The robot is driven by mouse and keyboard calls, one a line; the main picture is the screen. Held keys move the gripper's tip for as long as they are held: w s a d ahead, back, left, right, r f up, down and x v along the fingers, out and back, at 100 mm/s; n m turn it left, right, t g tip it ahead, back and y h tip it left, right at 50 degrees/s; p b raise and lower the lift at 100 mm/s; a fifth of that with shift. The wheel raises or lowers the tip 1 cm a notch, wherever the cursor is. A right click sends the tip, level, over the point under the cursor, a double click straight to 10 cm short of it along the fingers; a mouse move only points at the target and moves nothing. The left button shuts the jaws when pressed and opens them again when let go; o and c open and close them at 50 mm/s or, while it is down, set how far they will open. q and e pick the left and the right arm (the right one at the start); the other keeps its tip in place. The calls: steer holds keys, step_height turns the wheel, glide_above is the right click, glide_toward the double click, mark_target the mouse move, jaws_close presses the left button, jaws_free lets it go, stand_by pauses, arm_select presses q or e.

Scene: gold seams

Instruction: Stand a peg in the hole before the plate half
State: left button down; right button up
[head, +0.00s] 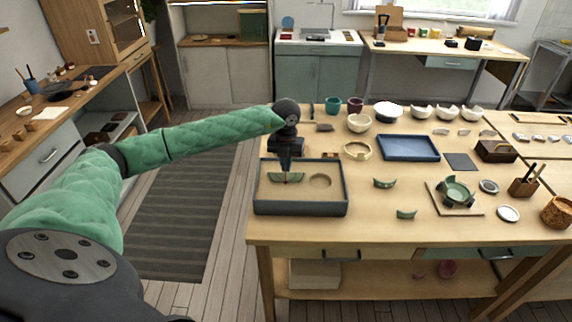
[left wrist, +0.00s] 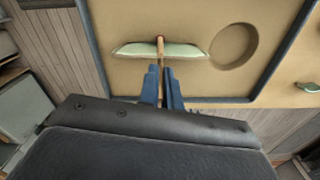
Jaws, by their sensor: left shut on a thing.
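A pale green plate half (head: 298,179) is in the left part of the sand tray (head: 300,208), its long straight edge running left to right. It also shows in the left wrist view (left wrist: 190,50). My left gripper (head: 287,172) is over the tray, right at the plate half. In the left wrist view its blue fingers (left wrist: 165,88) are shut on a thin brown peg (left wrist: 160,47), which crosses the middle of the plate half. The peg's lower end and the hole are hidden or too small to tell. My right gripper is not in view.
A round hollow (head: 320,181) is in the sand right of the plate half. Green shards (head: 384,183) and a blue tray (head: 408,147) lie further right on the table. A gold-coloured ring (head: 357,151) and bowls (head: 359,122) stand behind. Dark tray walls surround the sand.

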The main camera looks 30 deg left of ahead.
arm_select(q)
steer(key=shift+f+b, duration=0.55)
steer(key=shift+b, duration=0.45)
stand_by(1.8)
steer(key=shift+f+b, duration=0.3)
steer(key=shift+f, duration=0.05)
stand_by(0.4)
stand_by(0.4)
steer(key=c, duration=1)
jaws_free()
steer(key=shift+c, duration=0.2)
steer(key=shift+r, duration=0.2)
steer(key=shift+r+p, duration=1.05)
steer(key=shift+r, duration=1.8)
